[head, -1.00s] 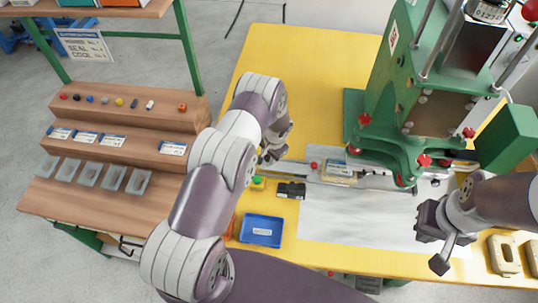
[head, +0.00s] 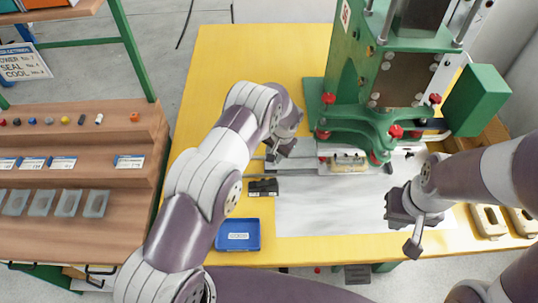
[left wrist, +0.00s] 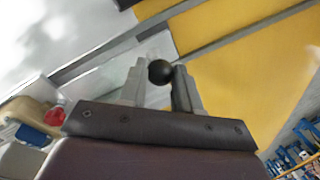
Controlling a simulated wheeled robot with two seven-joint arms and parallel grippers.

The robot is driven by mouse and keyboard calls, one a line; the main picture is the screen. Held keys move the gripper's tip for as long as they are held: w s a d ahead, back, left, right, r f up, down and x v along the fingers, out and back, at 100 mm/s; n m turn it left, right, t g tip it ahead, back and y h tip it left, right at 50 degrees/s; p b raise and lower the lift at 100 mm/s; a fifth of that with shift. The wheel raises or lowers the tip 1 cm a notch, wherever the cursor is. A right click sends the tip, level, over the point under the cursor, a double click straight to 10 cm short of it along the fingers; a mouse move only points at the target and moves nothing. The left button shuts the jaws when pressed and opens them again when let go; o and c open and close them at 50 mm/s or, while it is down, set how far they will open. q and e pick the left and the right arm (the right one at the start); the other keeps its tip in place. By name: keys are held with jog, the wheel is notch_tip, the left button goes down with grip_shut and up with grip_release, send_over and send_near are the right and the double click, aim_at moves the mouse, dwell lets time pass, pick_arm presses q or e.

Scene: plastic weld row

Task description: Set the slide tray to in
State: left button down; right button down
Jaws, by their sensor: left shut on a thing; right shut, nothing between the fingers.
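The slide tray (head: 325,168) is a grey metal slide on the yellow bench in front of the green press (head: 350,125). It carries a beige block (head: 349,163), which sits at the front of the press base, partly beneath it. My left gripper (head: 276,156) is at the left end of the slide, largely hidden by its own wrist. In the left wrist view a round black knob (left wrist: 160,72) sits between its fingers, and the gripper is shut on it. My right gripper (head: 411,246) is shut and empty, above the bench right of the white sheet.
A blue tray (head: 238,235) and a small black item (head: 263,188) lie at the bench's front left. Beige blocks (head: 488,222) lie at the right. A wooden stepped shelf (head: 75,190) stands left. The white sheet (head: 330,207) is clear.

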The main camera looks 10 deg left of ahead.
pick_arm(q)
jog(key=shift+s, duration=0.1)
jog(key=c, duration=0.8)
grip_release()
jog(key=shift+r, duration=0.1)
jog(key=shift+d+r, duration=0.1)
jog(key=shift+r, duration=0.3)
notch_tip(320, 180, up, 12)
jog(key=d+b, duration=0.2)
jog(key=shift+s+f, duration=0.25)
jog(key=shift+s, duration=0.15)
